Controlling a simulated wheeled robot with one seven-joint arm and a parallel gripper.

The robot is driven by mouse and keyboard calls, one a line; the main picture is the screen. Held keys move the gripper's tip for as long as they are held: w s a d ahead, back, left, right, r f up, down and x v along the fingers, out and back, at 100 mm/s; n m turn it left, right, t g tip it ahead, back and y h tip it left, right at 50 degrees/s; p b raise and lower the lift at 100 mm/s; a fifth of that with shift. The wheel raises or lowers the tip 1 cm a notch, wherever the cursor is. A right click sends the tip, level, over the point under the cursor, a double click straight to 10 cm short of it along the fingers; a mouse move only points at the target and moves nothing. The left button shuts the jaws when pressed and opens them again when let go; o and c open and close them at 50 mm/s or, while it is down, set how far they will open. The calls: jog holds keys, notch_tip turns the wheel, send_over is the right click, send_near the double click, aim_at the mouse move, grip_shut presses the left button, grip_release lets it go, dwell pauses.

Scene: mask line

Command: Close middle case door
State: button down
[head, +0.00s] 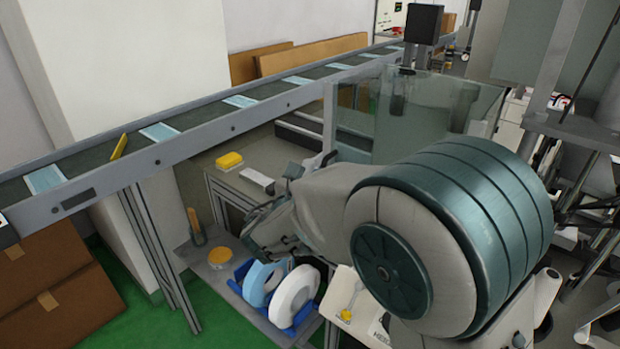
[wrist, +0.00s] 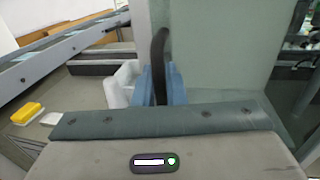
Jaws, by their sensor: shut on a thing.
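The case door (wrist: 220,50) is a pale, see-through greenish panel that fills the upper middle of the wrist view. A dark curved handle (wrist: 160,50) stands upright along its left edge. My gripper (wrist: 147,85) is shut on this handle, with a white finger part on the left and a blue one around the handle's lower end. In the head view, the glass case (head: 430,105) stands beyond my arm. My gripper (head: 318,163) is at its lower left corner, partly hidden by my arm. I cannot tell how far the door stands open.
A conveyor (head: 220,115) carrying blue masks runs along the left and back. A yellow block (head: 229,160) lies on the grey bench left of my gripper. Below are a blue holder with a white roll (head: 293,297) and a blue roll (head: 258,284).

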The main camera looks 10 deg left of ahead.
jog(key=shift+d+r, duration=0.1)
jog(key=c, duration=1.6)
grip_release()
jog(key=shift+w, duration=0.15)
jog(key=shift+w+d, duration=0.1)
jog(key=shift+s+a, duration=0.3)
jog(key=shift+s, duration=0.2)
jog(key=b+v, duration=0.1)
jog(key=v, duration=1.1)
jog(key=shift+s, duration=0.4)
